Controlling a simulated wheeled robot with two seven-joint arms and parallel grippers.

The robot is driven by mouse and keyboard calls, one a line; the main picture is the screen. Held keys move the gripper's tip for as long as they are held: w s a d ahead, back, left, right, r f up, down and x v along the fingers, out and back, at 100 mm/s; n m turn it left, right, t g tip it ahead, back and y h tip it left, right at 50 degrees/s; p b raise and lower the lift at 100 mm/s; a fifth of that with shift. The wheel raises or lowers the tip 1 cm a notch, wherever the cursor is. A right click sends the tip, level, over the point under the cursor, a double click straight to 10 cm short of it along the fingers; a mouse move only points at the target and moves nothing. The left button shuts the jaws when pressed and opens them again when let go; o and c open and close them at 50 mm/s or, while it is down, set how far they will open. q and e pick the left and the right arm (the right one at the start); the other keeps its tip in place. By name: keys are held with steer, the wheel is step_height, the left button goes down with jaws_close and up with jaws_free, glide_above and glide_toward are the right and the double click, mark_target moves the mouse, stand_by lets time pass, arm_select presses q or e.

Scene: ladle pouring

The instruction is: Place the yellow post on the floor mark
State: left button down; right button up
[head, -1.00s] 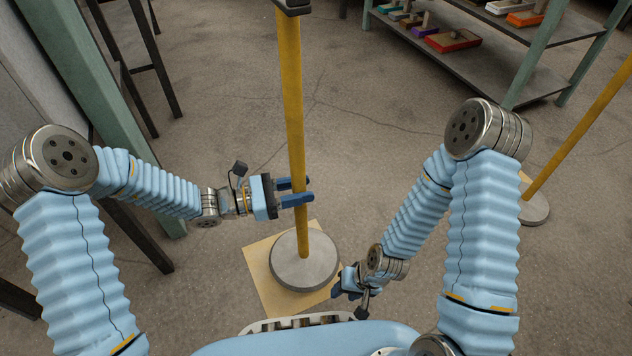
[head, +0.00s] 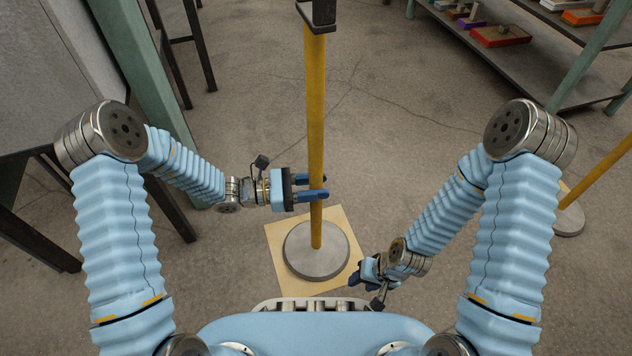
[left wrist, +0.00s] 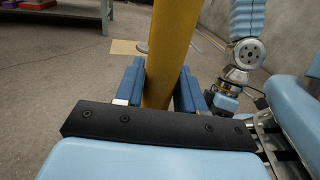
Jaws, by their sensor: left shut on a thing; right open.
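The yellow post (head: 316,110) stands upright on a round grey base (head: 316,252), with a dark cap at its top. The base overlaps the square tan floor mark (head: 283,225), whose edges and corners show around it in the head view. My left gripper (head: 318,188) is shut on the post's lower half. My right gripper (head: 366,278) is open and empty, low beside the mark's right corner.
A second yellow post (head: 603,165) on a grey base (head: 568,218) stands at the right. A green-framed shelf (head: 535,50) with coloured trays is at the back right. A table and green leg (head: 142,75) are at the left. The floor behind the post is clear.

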arm_select(q)
steer(key=c, duration=0.7)
jaws_free()
